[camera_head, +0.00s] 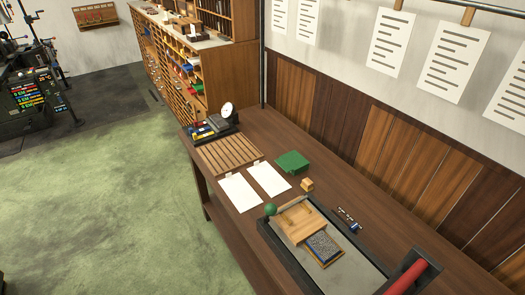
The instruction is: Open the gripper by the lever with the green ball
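A green ball (270,209) sits at the left end of the press bed on the bench, beside a wooden block. The lever itself is too small to make out. The bed (291,262) is a grey plate in a dark frame. On it lie the wooden block (299,221) and a block of dark type (323,247). A red cylinder (407,277) on a dark mount stands at the bed's right end, cut off by the picture's lower edge. I cannot tell which part is the press gripper, or whether it is open. Neither of my grippers is in view.
The brown bench (222,213) also carries two white sheets (240,192), a green box (292,162), a small wooden cube (307,184) and a slatted wooden tray (226,153). A panelled wall runs behind it. The green floor (110,215) at left is clear.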

